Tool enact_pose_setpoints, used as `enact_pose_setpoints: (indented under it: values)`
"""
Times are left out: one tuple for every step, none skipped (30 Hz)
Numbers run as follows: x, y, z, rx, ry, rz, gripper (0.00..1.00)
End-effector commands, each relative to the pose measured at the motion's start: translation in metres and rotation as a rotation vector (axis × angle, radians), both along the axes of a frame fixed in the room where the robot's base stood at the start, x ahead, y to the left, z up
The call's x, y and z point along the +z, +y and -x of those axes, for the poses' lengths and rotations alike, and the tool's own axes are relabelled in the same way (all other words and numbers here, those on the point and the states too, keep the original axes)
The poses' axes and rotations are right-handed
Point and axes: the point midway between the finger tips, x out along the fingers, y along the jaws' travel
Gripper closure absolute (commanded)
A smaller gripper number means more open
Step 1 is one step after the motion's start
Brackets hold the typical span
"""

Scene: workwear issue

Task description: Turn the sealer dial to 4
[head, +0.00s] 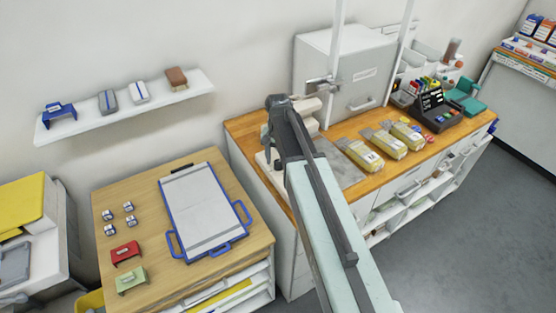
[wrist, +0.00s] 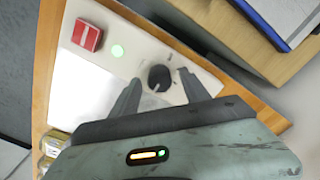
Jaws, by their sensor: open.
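The sealer's pale panel (wrist: 112,72) fills the middle of the wrist view. It carries a round black dial (wrist: 159,78), with a light mark towards its lower left edge. Small marks lie around the dial, too small to read. My gripper (wrist: 160,80) is open, with one finger on each side of the dial; I cannot tell whether either finger touches it. In the head view, the white sealer (head: 308,106) stands at the left end of the wooden counter, and my arm hides much of it, including the dial.
The sealer also has a red switch (wrist: 87,35) and a lit green lamp (wrist: 117,50). Yellow-labelled packs (head: 362,155) lie to its right, before a grey cabinet (head: 345,72).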

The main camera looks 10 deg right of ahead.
Motion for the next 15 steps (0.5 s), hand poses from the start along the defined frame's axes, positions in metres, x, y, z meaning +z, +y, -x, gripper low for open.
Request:
enact_pose_setpoints:
  values:
    - [0.000,-0.001,0.000,-0.001,0.000,0.000,0.46]
    - [0.001,-0.001,0.000,-0.001,0.000,0.000,0.46]
    - [0.003,-0.001,0.000,-0.001,0.000,0.000,0.46]
    - [0.005,-0.001,0.000,-0.001,0.000,0.000,0.46]
    - [0.008,-0.001,0.000,-0.001,0.000,0.000,0.46]
    - [0.012,-0.001,0.000,-0.001,0.000,0.000,0.46]
    - [0.016,-0.001,0.000,-0.001,0.000,0.000,0.46]
    - [0.021,-0.001,0.000,-0.001,0.000,0.000,0.46]
    - [0.027,-0.001,0.000,-0.001,0.000,0.000,0.46]
    - [0.033,-0.001,0.000,-0.001,0.000,0.000,0.46]
    - [0.039,-0.001,0.000,0.000,0.000,0.000,0.46]
    - [0.046,-0.001,0.000,0.000,0.000,0.000,0.46]
    - [0.052,0.000,0.000,0.000,0.000,0.000,0.46]
    - [0.058,0.000,0.000,0.000,0.000,0.000,0.46]
    - [0.065,0.000,0.000,0.000,0.000,0.000,0.46]
